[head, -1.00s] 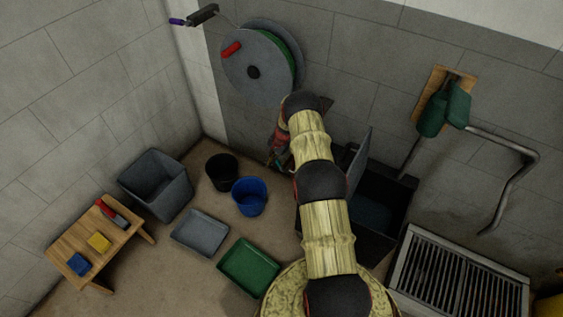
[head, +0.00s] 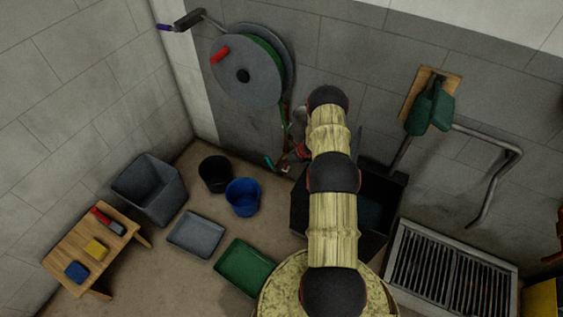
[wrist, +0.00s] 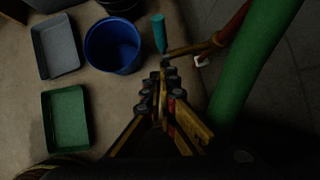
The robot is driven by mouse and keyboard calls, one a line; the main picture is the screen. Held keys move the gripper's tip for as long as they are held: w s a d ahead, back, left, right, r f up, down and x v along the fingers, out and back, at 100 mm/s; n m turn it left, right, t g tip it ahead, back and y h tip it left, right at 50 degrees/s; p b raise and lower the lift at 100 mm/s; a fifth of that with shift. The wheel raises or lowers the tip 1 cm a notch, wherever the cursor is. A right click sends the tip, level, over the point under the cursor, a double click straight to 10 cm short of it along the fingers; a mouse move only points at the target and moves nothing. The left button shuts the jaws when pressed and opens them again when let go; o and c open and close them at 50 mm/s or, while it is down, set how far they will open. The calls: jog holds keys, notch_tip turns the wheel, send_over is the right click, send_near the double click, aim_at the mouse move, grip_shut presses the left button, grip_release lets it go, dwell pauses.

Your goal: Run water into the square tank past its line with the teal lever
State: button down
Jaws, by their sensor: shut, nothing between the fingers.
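The teal lever (head: 268,161) sticks out near the wall below the hose reel. In the wrist view the teal lever (wrist: 159,33) is on a brass-and-red pipe fitting (wrist: 215,42), just beyond my fingertips. My gripper (wrist: 163,82) is shut and empty, and a small gap shows between it and the lever. In the head view my gripper (head: 295,153) is beside the lever, partly hidden by my arm. The dark square tank (head: 299,208) stands below and right of the lever, with bluish water visible inside. My arm covers part of it, and I cannot make out its line.
A green hose (wrist: 255,65) runs close on the right of my gripper. The reel (head: 245,75) hangs above. Blue bucket (head: 243,197), black bucket (head: 216,173), grey tray (head: 196,234) and green tray (head: 245,267) lie left. A metal grate (head: 450,275) is at right.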

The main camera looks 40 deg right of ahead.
jog(key=b, duration=0.4)
send_near(271, 165)
jog(key=s+f+x, duration=0.1)
jog(key=x, duration=0.3)
jog(key=shift+w+f+b, duration=0.1)
jog(key=shift+w+b, duration=0.3)
jog(key=shift+w, duration=0.5)
